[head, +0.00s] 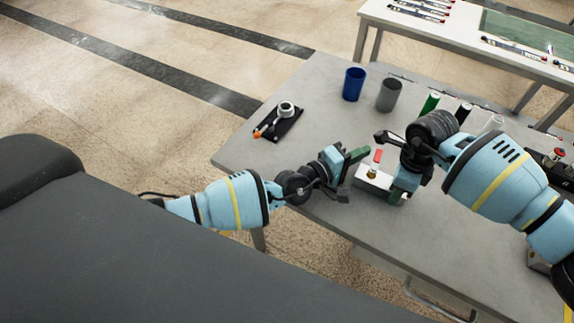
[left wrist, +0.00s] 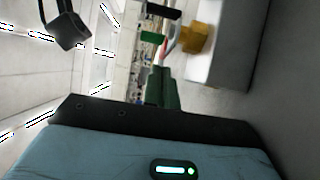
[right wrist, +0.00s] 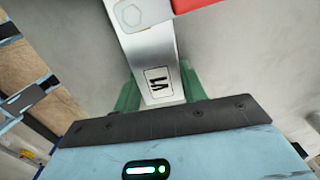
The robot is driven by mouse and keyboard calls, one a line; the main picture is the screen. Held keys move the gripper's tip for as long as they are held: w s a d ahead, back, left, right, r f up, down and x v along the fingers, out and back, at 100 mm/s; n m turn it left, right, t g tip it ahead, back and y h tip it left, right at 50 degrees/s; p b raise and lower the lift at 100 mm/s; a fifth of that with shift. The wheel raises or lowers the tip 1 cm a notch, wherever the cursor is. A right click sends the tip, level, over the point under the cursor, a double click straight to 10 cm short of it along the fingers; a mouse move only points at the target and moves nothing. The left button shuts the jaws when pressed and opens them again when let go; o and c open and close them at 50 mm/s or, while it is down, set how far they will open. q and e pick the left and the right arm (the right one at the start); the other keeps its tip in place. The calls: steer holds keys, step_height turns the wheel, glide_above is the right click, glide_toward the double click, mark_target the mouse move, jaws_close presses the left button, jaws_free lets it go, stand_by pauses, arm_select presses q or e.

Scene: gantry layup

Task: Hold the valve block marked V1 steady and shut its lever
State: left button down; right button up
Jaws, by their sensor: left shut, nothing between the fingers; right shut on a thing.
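The valve block (head: 364,183) is a pale metal block near the table's front edge, with a brass valve (head: 372,172) and a red lever (head: 378,156) on top. The label V1 (right wrist: 158,82) shows in the right wrist view. My right gripper (right wrist: 160,92) is shut on the block's end, one green finger on each side. My left gripper (head: 357,155) is shut and empty, just left of the lever. In the left wrist view, the brass valve (left wrist: 197,38) and part of the lever (left wrist: 169,32) show beyond the fingers. I cannot tell whether the fingers touch the lever.
A blue cup (head: 354,84) and a grey cup (head: 388,95) stand behind. A black plate (head: 280,123) with a round fitting and an orange-tipped handle lies at the left. Several cylinders, including a green one (head: 429,104), stand at the back right. The table (head: 325,120) is clear between plate and cups.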

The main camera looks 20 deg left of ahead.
arm_select(q)
steer(key=a, duration=0.2)
steer(key=s+a, duration=0.1)
steer(key=a, duration=0.1)
steer(key=shift+a, duration=0.2)
steer(key=v, duration=0.6)
steer(key=w+a+v, duration=0.1)
steer(key=v, duration=0.5)
steer(key=a+v, duration=0.1)
steer(key=v, duration=0.5)
steer(key=shift+w+a, duration=0.25)
steer(key=shift+w, duration=0.05)
steer(key=shift+h, duration=0.3)
steer(key=shift+r+m+g, duration=0.1)
steer(key=shift+m+g, duration=0.3)
steer(key=shift+s+a+m+g+h, duration=0.2)
steer(key=shift+s+m+g+h, duration=0.1)
steer(key=shift+m+g+h, duration=0.4)
